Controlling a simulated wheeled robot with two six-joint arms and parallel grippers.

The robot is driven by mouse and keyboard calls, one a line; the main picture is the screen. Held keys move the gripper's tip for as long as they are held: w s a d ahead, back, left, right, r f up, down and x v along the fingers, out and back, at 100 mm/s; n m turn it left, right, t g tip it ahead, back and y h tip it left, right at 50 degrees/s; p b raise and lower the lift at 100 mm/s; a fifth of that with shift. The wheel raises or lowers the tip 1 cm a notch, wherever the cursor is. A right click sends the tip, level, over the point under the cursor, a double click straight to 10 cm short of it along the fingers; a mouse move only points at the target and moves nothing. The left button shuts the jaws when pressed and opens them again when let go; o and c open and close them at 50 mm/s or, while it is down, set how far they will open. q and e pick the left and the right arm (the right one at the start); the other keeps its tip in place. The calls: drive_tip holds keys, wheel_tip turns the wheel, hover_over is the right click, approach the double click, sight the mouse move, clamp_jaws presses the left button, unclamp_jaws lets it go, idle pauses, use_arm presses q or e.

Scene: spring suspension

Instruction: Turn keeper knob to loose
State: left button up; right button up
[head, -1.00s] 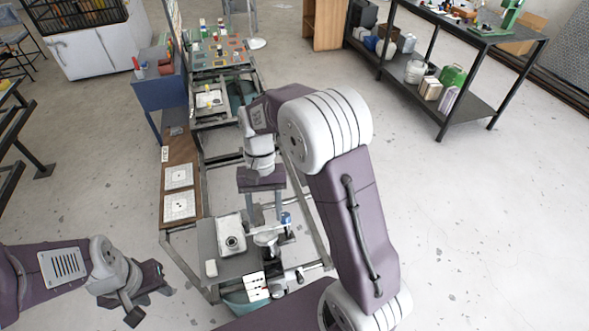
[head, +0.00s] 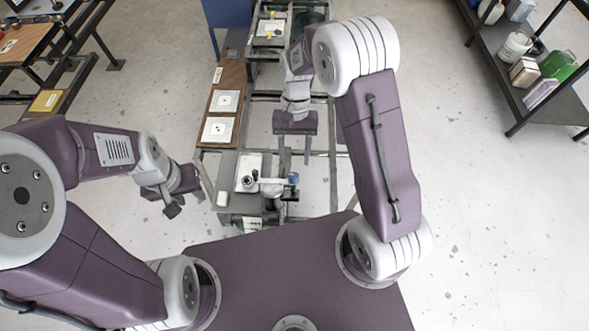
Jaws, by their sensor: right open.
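A fixture stands on the grey bench plate (head: 228,168) in the middle of the head view. A small blue knob (head: 294,179) sits at its right side, on a grey metal part (head: 270,190); I cannot tell for sure that it is the keeper knob. My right gripper (head: 294,163) points down just above and behind the blue knob, with its two fingers apart and nothing between them. I cannot tell whether a finger touches the fixture. My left gripper (head: 188,206) hangs left of the bench, its fingers apart and empty.
Two white square plates (head: 217,130) lie on a brown board (head: 212,155) behind the fixture. A small white block (head: 222,199) is at the bench's left edge. A metal frame (head: 330,125) runs along the right. A black shelf (head: 510,85) stands far right; the floor between is clear.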

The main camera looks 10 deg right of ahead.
sight(294, 175)
drive_tip(key=x, duration=0.6)
drive_tip(key=shift+s+a+f+p, duration=0.1)
drive_tip(key=shift+a+p, duration=0.05)
drive_tip(key=shift+p, duration=0.2)
drive_tip(key=shift+c, duration=0.9)
clamp_jaws()
